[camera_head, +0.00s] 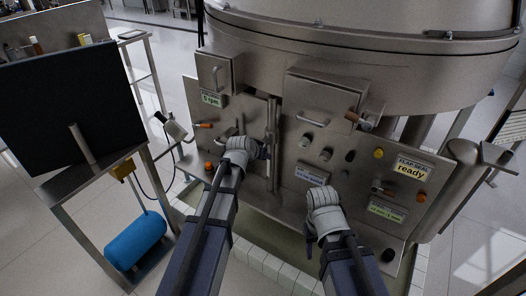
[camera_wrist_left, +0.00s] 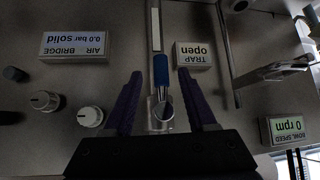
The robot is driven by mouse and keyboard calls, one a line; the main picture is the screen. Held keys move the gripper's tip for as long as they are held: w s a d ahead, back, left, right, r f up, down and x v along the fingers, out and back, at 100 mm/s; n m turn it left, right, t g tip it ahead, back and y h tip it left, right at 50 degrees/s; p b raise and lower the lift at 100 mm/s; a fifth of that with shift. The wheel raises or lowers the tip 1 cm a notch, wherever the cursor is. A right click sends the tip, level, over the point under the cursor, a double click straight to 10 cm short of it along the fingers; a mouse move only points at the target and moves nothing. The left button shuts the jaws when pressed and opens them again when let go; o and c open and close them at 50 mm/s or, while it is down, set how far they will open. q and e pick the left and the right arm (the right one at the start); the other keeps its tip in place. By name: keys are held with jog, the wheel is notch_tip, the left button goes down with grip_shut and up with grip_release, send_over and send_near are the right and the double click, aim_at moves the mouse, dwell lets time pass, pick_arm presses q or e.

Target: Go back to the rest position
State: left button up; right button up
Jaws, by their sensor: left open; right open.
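My left gripper (camera_wrist_left: 162,92) is open in the left wrist view, with its two purple fingers apart. A metal rod with a blue sleeve (camera_wrist_left: 160,74) shows between them, and a round tube end lies lower in the gap. I cannot tell how far it is from the fingers, and nothing is clamped. In the head view my left arm reaches up to the panel near the vertical pipe (camera_head: 272,125), its fingers mostly hidden. My right gripper (camera_head: 320,200) is at the panel's lower middle, right of the left one. Its fingers are hard to make out; no held thing shows.
The steel separator panel (camera_head: 335,165) carries knobs, handles and labels, including "ready" (camera_head: 411,168) and "TRAP open" (camera_wrist_left: 194,54). At left stands a metal cart with a dark screen (camera_head: 60,105) and a blue cylinder (camera_head: 135,240). Open floor lies at far left.

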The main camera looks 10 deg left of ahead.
pick_arm(q)
jog(key=p+v, duration=0.1)
jog(key=v, duration=0.2)
pick_arm(e)
notch_tip(320, 180, up, 2)
jog(key=shift+r, duration=0.1)
pick_arm(q)
jog(key=s+d+f+m+g+y+p, duration=0.1)
jog(key=s+d+g, duration=0.3)
jog(key=s, duration=1)
jog(key=s+d+f+m+g+y+p, duration=0.1)
jog(key=s+d+g, duration=0.4)
jog(key=s, duration=0.9)
notch_tip(320, 180, down, 2)
jog(key=d+y, duration=0.1)
jog(key=d, duration=0.1)
jog(key=shift+d+f, duration=0.15)
jog(key=shift+d, duration=0.25)
pick_arm(e)
jog(key=shift+r, duration=0.95)
